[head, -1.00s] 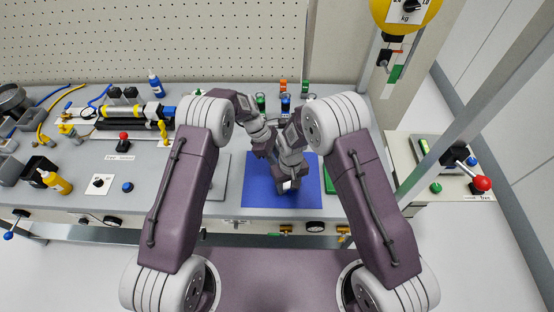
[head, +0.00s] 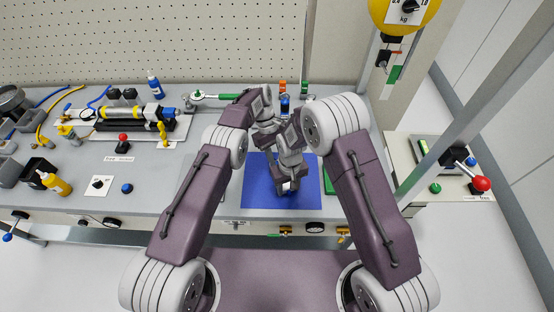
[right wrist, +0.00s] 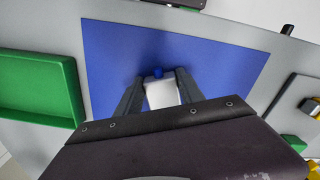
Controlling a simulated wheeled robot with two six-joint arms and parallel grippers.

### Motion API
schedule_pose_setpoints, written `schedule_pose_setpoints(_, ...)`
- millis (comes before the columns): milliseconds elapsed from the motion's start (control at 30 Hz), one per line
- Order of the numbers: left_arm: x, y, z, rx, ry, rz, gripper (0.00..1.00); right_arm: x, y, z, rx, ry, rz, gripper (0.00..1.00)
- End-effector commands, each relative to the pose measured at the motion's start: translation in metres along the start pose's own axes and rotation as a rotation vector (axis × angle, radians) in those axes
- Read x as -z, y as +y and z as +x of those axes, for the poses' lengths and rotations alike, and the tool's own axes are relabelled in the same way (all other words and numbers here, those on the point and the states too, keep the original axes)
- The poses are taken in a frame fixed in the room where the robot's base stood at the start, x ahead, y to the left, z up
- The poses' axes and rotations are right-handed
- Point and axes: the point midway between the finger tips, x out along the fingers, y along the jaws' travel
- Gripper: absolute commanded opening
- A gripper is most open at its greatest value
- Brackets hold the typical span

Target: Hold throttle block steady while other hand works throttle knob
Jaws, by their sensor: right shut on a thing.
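The throttle block (right wrist: 161,95) is a pale grey-white block in the right wrist view. My right gripper (right wrist: 158,82) is shut on the block, one dark finger on each side. In the head view the right gripper (head: 286,187) is low over the blue mat (head: 255,195), and the block shows only as a small pale patch there. My left arm reaches in close beside the right wrist. The left gripper's fingers cannot be made out there.
A green tray (right wrist: 38,90) lies beside the mat. A grey plate (head: 192,185) lies left of it, partly behind my left arm. Small coloured containers (head: 285,103) stand behind the wrists. A yellow bottle (head: 55,182) and fittings fill the left bench. The two wrists are crowded together.

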Motion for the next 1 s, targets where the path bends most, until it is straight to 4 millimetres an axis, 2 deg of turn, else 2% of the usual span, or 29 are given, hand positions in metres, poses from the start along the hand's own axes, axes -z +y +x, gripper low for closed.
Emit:
schedule_pose_setpoints(300,-0.0010,0.0005,0.0004,0.030,0.002,0.084,0.00,0.0002,-0.0006,-0.0003,0.000,0.001,-0.003,0.00)
schedule_pose_setpoints(767,-0.0020,-0.0005,0.0002,0.037,0.000,0.093,0.00,0.0005,-0.0003,-0.0001,0.000,0.002,-0.001,0.00)
schedule_pose_setpoints(800,-0.0020,-0.0005,0.0001,0.037,0.000,0.093,0.34,0.0005,-0.0003,-0.0001,0.000,0.002,-0.001,0.00)
schedule_pose_setpoints(867,-0.0019,-0.0006,0.0001,0.037,0.000,0.093,0.51,0.0006,-0.0002,-0.0001,0.000,0.002,-0.001,0.00)
schedule_pose_setpoints(1000,-0.0015,-0.0006,0.0001,0.037,0.001,0.092,0.51,0.0006,-0.0002,-0.0002,0.000,0.002,-0.001,0.00)
